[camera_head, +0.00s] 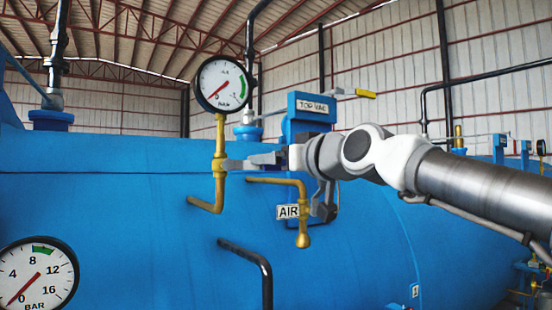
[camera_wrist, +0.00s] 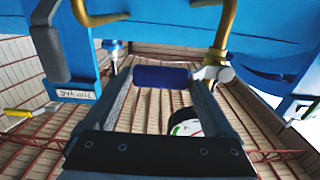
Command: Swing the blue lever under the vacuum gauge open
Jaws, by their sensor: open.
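The vacuum gauge (camera_head: 224,84) is a round white dial with a green arc, on top of a brass pipe (camera_head: 219,150). In the wrist view the blue lever (camera_wrist: 162,76) is a dark blue bar, extending sideways from a pale valve body (camera_wrist: 213,73) on the brass pipe. My gripper (camera_head: 256,161) is open just right of that pipe, under the gauge. In the wrist view my gripper (camera_wrist: 160,85) has its fingers on either side of the lever's length. Contact cannot be told. In the head view my fingers mostly hide the lever.
A blue box labelled TOP VAC (camera_head: 312,106) with a yellow-ended handle (camera_head: 365,94) stands above my wrist. Below are an AIR label (camera_head: 288,212), a bent brass pipe (camera_head: 303,238) and a black pipe (camera_head: 266,275). A larger gauge (camera_head: 35,278) is lower left. The blue tank (camera_head: 110,215) lies behind.

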